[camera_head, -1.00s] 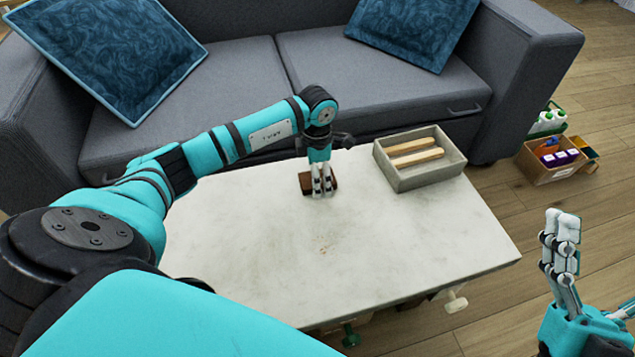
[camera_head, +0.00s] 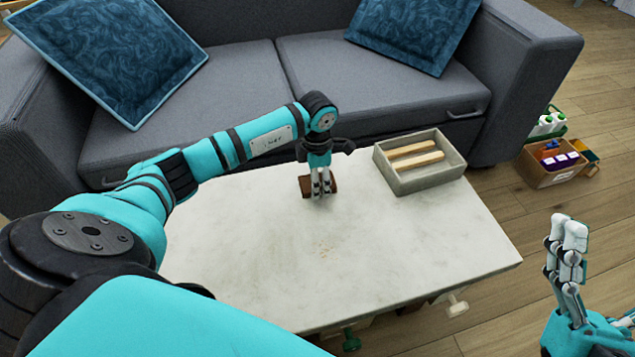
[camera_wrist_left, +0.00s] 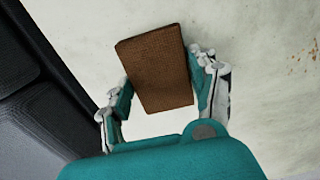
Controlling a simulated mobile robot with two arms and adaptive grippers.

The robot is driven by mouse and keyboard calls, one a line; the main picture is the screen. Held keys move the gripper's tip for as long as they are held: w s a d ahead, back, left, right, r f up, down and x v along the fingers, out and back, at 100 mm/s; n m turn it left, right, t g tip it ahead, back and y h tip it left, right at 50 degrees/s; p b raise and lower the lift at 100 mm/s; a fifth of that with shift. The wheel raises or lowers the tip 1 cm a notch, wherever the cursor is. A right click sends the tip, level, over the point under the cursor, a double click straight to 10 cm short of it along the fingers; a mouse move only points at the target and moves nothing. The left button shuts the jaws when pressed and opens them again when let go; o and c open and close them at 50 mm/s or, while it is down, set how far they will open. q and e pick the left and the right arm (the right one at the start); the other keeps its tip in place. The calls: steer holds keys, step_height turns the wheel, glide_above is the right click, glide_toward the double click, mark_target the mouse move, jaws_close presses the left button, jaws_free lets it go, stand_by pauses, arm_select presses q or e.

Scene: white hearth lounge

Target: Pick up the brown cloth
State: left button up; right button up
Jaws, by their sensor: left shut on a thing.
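The brown cloth (camera_head: 306,186) is a small, flat, folded rectangle at the far edge of the pale table (camera_head: 240,240), near the sofa. My left gripper (camera_head: 321,192) comes down over it and partly hides it in the head view. In the left wrist view, the cloth (camera_wrist_left: 157,65) lies between the two fingers of my left gripper (camera_wrist_left: 162,95), which is shut on it. I cannot tell whether the cloth is clear of the tabletop. My right gripper (camera_head: 567,232) is at the lower right, empty, beside the table; its finger gap is unclear.
A grey tray (camera_head: 440,178) with two wooden sticks (camera_head: 412,150) stands on the table to the right of the cloth. A grey sofa (camera_head: 230,90) stands close behind the table. A cardboard box (camera_head: 545,175) is on the floor at right.

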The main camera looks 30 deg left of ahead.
arm_select(q)
steer(key=shift+r, duration=0.1)
